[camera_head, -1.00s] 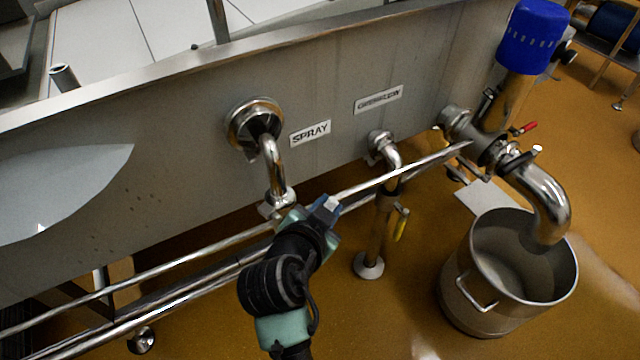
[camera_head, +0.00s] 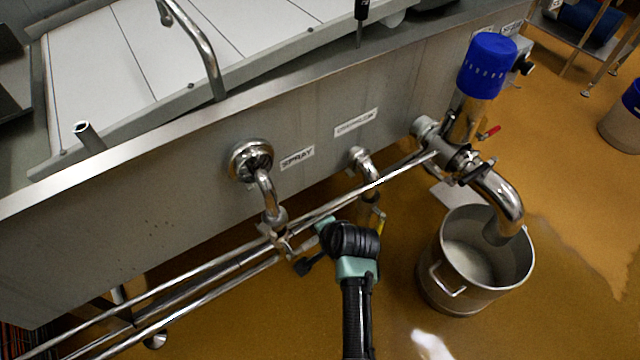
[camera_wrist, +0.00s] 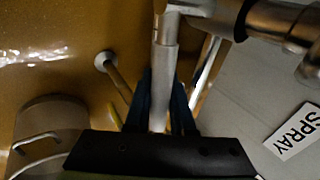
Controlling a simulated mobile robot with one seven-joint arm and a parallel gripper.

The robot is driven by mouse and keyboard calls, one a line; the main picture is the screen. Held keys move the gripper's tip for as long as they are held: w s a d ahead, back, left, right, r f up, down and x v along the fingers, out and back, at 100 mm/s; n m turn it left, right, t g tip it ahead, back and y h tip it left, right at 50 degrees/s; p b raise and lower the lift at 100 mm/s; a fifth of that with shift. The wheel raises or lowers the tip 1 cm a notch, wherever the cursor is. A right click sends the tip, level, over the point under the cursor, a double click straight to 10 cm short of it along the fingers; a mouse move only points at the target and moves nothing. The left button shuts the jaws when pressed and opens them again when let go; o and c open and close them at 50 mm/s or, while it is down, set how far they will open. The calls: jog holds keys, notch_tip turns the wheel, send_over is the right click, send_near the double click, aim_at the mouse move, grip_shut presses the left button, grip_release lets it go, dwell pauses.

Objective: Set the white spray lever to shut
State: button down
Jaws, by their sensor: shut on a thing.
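The white spray lever (camera_wrist: 164,62) shows in the wrist view as a pale sleeved bar. It runs from a metal valve (camera_wrist: 186,8) at the top down between my fingers. My gripper (camera_wrist: 162,100) has its two dark blue fingers on either side of the lever and is shut on it. In the head view my gripper (camera_head: 322,232) is just right of the spray valve (camera_head: 280,240), below the spray pipe (camera_head: 267,195). The SPRAY label (camera_head: 297,158) is on the tank wall, and also at the right of the wrist view (camera_wrist: 296,130).
Long steel rails (camera_head: 205,285) run along the tank front close to my gripper. A second pipe (camera_head: 368,170) with a yellow handle (camera_head: 381,224) stands to the right. A steel bucket (camera_head: 452,285) sits under a drain elbow (camera_head: 503,203). A red handle (camera_head: 490,131) is above it.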

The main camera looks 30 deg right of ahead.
jog(key=shift+s+a+f+y, duration=0.1)
jog(key=shift+f+y, duration=0.3)
jog(key=shift+f, duration=0.1)
jog(key=c, duration=1.1)
grip_release()
jog(key=shift+o, duration=0.2)
jog(key=p+v, duration=0.7)
jog(key=v, duration=0.6)
